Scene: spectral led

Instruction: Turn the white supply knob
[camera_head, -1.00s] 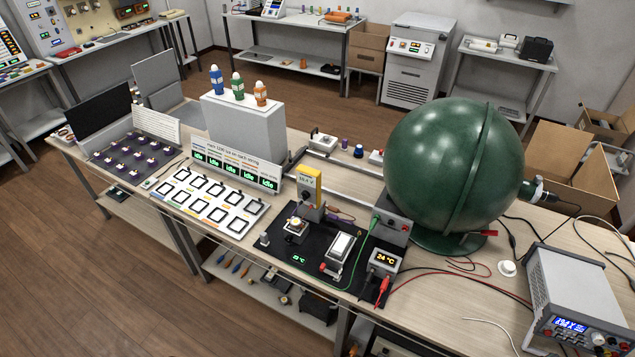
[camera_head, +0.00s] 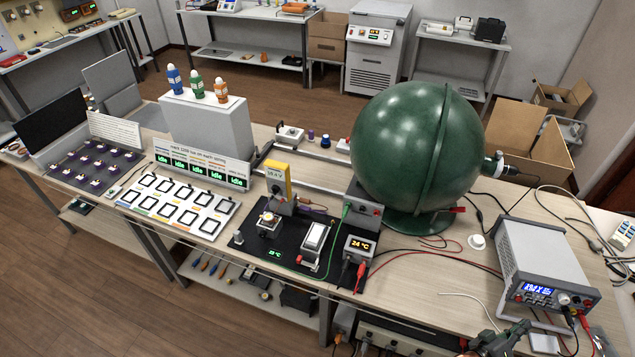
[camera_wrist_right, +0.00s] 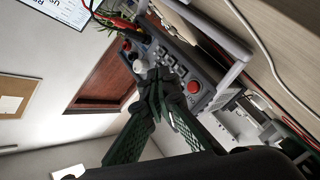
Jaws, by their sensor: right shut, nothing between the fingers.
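The bench power supply (camera_head: 548,250) stands at the right end of the workbench, with a lit blue display (camera_head: 537,291) on its front. The white supply knob (camera_head: 564,299) is on that front panel, right of the display. In the right wrist view the panel appears turned sideways, with the white knob (camera_wrist_right: 138,66) just beyond my fingertips. My right gripper (camera_head: 520,327) is shut and empty, below and in front of the supply panel. In the right wrist view its tips (camera_wrist_right: 160,80) overlap the panel; I cannot tell whether they touch it. My left gripper is not in view.
Red and black leads (camera_head: 588,325) hang from the supply's front. A loose white cap (camera_head: 477,241) lies on the bench left of the supply. A large green sphere (camera_head: 415,145) stands behind it. Bare tabletop (camera_head: 430,285) lies left of the supply.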

